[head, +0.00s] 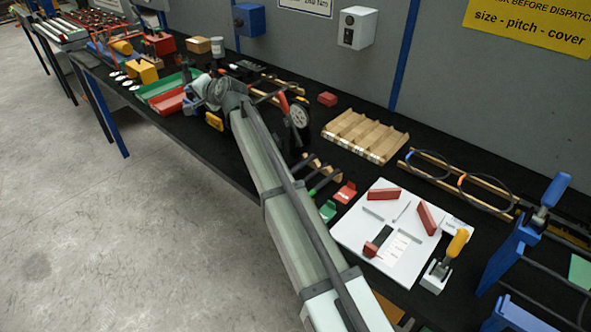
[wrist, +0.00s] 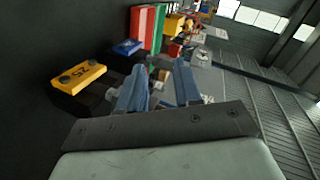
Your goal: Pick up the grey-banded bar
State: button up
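My gripper (wrist: 161,78) shows two blue fingers standing apart in the wrist view, with no bar clearly held between them. In the head view its wrist end is over the middle of the black bench, beside the red and green trays; its fingertips cannot be made out there. Dark bars (head: 322,182) lie across a wooden rack just right of my arm. More thin dark bars lie farther back, behind my wrist. I cannot make out a grey band on any bar, so I cannot tell which one is the grey-banded bar.
A green tray (head: 168,86) and a red tray (head: 172,103) lie left of my wrist. A yellow block marked 25 (wrist: 78,76) shows left of the fingers. A slotted wooden rack (head: 365,136), a white board (head: 372,243) and blue clamps (head: 517,240) occupy the right side.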

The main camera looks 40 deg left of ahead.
jog(key=w+d+r+m+t+h, duration=0.1)
jog(key=w+d+t+h, duration=0.15)
jog(key=w+d, duration=0.7)
jog(key=w+d+r+m+t+h, duration=0.25)
jog(key=w+d, duration=0.25)
jog(key=w, duration=0.9)
jog(key=g+h, duration=0.2)
jog(key=g, duration=0.3)
send_near(297, 168)
jog(key=x, duration=0.3)
jog(key=shift+s, duration=0.3)
jog(key=shift+w+x, duration=0.2)
jog(key=shift+x, duration=1.1)
jog(key=shift+w+x, duration=0.2)
jog(key=shift+x, duration=1.15)
grip_shut()
